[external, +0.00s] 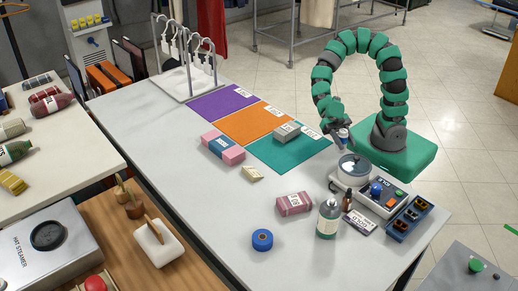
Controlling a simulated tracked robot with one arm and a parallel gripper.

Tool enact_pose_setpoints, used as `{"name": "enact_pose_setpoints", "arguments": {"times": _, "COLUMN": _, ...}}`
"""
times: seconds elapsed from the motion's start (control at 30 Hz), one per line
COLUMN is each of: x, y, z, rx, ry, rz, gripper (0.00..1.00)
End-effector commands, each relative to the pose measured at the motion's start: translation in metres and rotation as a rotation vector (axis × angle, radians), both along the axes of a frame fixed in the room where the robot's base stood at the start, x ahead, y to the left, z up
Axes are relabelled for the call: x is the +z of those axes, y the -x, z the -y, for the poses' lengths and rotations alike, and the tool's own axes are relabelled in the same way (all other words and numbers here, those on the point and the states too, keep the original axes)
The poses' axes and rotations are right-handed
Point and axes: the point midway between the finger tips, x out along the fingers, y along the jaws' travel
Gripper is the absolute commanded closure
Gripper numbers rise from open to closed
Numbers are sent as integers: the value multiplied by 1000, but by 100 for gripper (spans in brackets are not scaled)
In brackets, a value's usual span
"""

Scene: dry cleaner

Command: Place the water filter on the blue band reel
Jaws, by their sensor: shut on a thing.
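My gripper (341,128) is at the right of the table, above and just behind the grey machine with the round clear lid. It is shut on a small white and dark-blue cylinder, which I take to be the water filter (343,136). The cylinder is roughly upright, and its upper part is hidden by the fingers. The blue band reel (262,240) lies flat near the front of the table, well to the left and in front of my gripper. Nothing rests on the reel.
A pink bundle (294,203) lies behind the reel. The tabletop left of the reel is clear.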

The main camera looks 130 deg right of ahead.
Motion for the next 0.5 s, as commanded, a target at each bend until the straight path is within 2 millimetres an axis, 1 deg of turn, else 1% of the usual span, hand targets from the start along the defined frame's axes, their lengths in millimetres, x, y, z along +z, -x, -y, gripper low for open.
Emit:
{"name": "enact_pose_setpoints", "arguments": {"times": 0.17, "x": 9, "y": -1, "z": 0, "rx": -1, "ry": 2, "rz": 2, "gripper": 88}}
{"name": "enact_pose_setpoints", "arguments": {"times": 0.5, "x": 65, "y": -1, "z": 0, "rx": -1, "ry": 3, "rz": 5, "gripper": 88}}
